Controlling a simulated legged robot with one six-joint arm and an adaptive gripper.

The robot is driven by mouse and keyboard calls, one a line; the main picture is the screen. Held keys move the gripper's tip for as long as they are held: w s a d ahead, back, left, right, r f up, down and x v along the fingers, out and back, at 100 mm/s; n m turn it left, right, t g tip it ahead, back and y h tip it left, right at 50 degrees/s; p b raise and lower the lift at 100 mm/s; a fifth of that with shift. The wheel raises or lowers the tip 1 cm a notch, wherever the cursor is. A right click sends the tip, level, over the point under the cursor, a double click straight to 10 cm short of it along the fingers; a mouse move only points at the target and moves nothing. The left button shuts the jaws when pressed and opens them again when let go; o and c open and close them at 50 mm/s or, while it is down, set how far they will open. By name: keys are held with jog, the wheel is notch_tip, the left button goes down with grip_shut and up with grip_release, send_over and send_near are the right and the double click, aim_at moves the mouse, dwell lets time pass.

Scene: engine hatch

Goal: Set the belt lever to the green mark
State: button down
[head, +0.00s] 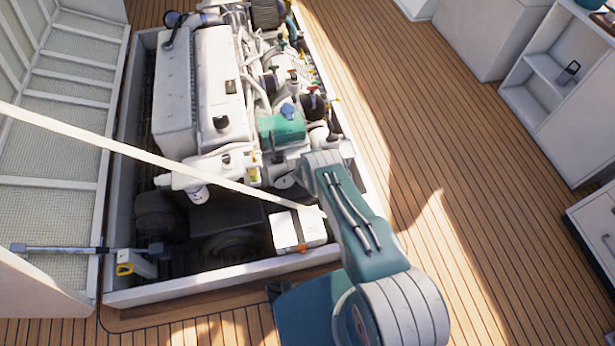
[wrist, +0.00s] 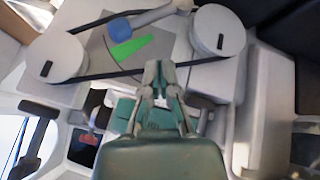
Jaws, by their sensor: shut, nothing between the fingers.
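In the wrist view a light grey lever (wrist: 158,13) with a blue knob (wrist: 119,28) at its left end lies across a grey plate (wrist: 98,46). A bright green mark (wrist: 131,47) is on the plate just below and right of the knob; the knob looks apart from the mark's middle. My gripper (wrist: 161,68) is shut and empty, below and right of the mark, with its tips near the lower run of the belt in the picture. I cannot tell if it touches anything. In the head view my arm hides the gripper, and I cannot make out the lever.
A black belt (wrist: 118,73) runs around two pale pulleys, left (wrist: 55,58) and right (wrist: 217,31), flanking the plate. In the head view the white engine (head: 190,85) fills the hatch, whose white rim (head: 215,278) surrounds it. Wooden deck (head: 420,110) is clear on the right.

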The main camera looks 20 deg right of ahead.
jog(key=shift+s+d+r, duration=1.2)
jog(key=shift+s+r, duration=1.15)
jog(key=shift+r, duration=1.7)
jog(key=w+a+r+y, duration=0.1)
jog(key=w+r, duration=0.2)
jog(key=r, duration=0.8)
jog(key=w+a+r, duration=0.1)
jog(key=w+r, duration=0.1)
jog(key=r, duration=0.9)
jog(key=s+a+r+m+y, duration=0.1)
jog(key=s+r, duration=0.2)
jog(key=r, duration=0.9)
jog(key=s+a+r, duration=0.1)
jog(key=s+r, duration=0.2)
jog(key=r, duration=0.8)
jog(key=s+r+m, duration=0.1)
jog(key=s+r, duration=1.4)
jog(key=s, duration=0.1)
jog(key=s+d+r+m, duration=0.1)
jog(key=s+r, duration=0.1)
jog(key=s, duration=1.5)
jog(key=shift+s+d+r+m+h, duration=0.15)
jog(key=shift+s+r+m+h, duration=0.05)
jog(key=shift+r+m+h, duration=0.1)
